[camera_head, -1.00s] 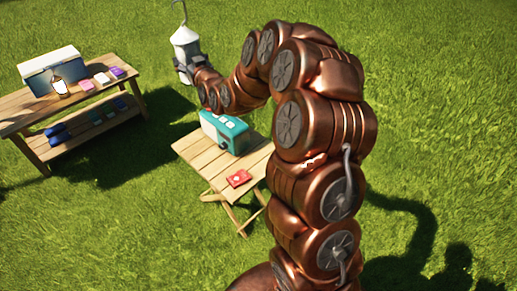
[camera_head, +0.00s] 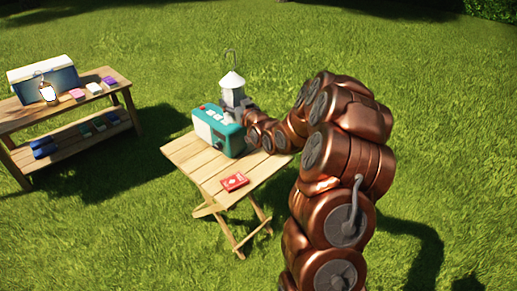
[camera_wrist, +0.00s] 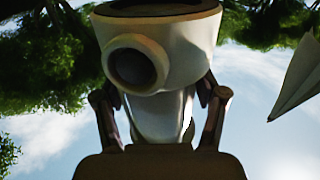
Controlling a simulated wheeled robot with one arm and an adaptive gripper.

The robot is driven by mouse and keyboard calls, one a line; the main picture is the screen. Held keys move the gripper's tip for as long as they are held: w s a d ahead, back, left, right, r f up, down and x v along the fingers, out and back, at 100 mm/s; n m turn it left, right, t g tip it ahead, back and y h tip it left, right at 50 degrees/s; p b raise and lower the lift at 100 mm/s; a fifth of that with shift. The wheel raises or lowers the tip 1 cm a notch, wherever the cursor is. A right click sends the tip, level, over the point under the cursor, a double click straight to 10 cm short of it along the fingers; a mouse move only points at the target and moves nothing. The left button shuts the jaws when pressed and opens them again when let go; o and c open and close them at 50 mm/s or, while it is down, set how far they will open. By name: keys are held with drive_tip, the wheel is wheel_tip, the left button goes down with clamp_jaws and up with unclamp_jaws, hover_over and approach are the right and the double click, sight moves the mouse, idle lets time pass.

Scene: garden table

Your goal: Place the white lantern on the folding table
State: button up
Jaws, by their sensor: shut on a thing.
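The white lantern (camera_head: 232,81), with a pointed roof and a thin wire handle, is upright in the head view. My gripper (camera_head: 243,108) is shut on its body from the right. The lantern shows at the far edge of the folding table (camera_head: 196,168), behind the teal and white radio, which hides its lower part. I cannot tell whether it touches the tabletop. In the wrist view, my gripper's two dark fingers (camera_wrist: 160,112) stand on either side of a pale body with a round opening, against sky and trees.
The near left tabletop is bare. Grass surrounds both.

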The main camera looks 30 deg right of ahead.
drive_tip(key=s+d+f+b, duration=0.2)
drive_tip(key=f+b, duration=0.4)
drive_tip(key=f, duration=0.5)
drive_tip(key=s+d+f+b, duration=0.2)
drive_tip(key=d+f+b, duration=0.3)
drive_tip(key=f, duration=0.6)
drive_tip(key=shift+s+d+b, duration=0.15)
drive_tip(key=shift+b, duration=1.15)
drive_tip(key=shift+f, duration=0.55)
drive_tip(key=o, duration=1.6)
drive_tip(key=shift+o, duration=0.2)
drive_tip(key=shift+s, duration=0.15)
drive_tip(key=s, duration=1.1)
drive_tip(key=shift+s, duration=0.4)
